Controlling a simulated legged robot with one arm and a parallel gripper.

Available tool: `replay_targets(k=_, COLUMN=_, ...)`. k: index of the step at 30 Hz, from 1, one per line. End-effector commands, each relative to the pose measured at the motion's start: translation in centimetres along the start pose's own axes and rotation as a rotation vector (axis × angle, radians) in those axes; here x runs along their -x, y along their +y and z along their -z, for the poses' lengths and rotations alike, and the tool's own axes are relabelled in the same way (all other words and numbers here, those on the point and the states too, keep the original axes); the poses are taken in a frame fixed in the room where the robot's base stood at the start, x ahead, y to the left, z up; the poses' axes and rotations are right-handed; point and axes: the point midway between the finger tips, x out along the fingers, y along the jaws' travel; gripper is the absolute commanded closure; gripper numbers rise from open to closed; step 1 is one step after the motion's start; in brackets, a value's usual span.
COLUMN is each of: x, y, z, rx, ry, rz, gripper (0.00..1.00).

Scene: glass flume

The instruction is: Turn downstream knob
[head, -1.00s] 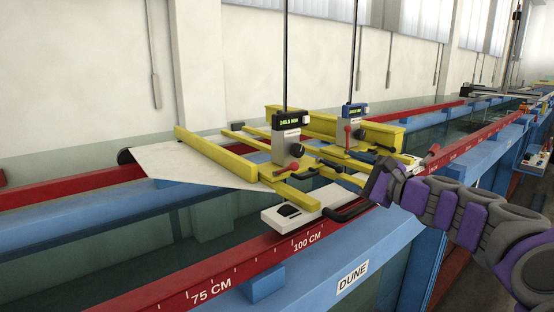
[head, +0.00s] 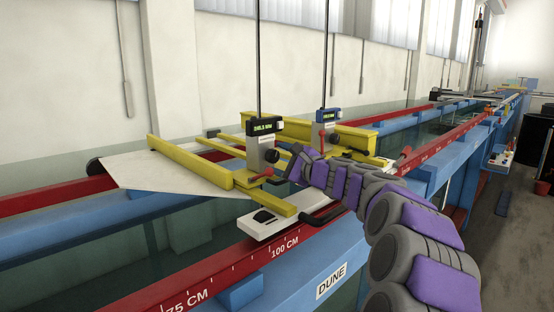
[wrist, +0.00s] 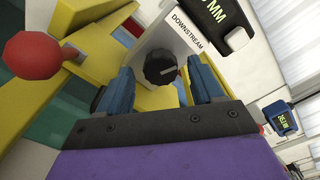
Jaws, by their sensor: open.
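The downstream knob (wrist: 160,67) is round, black and ribbed. It sits on a white gauge body (wrist: 190,32) lettered DOWNSTREAM. In the wrist view it shows between the two blue fingers of my gripper (wrist: 161,72), which are open and apart from each other. I cannot tell whether either finger touches the knob. In the head view the knob (head: 271,156) is on the nearer gauge (head: 262,144), and my gripper (head: 291,171) is just right of it. My arm hides part of the carriage behind it.
A red ball-ended lever (wrist: 33,54) is left of my gripper in the wrist view. A second gauge with a blue display (head: 328,115) stands behind. Yellow carriage bars (head: 190,162) and a red rail (head: 230,268) lie around.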

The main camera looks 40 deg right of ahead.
Motion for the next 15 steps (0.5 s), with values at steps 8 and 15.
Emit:
replay_targets(k=8, x=-1.24, y=0.02, z=0.00, rx=0.000, ry=0.000, rz=0.000, gripper=0.33)
replay_targets(k=15, x=-1.23, y=0.00, z=-0.03, rx=0.000, ry=-0.001, rz=0.000, gripper=0.38)
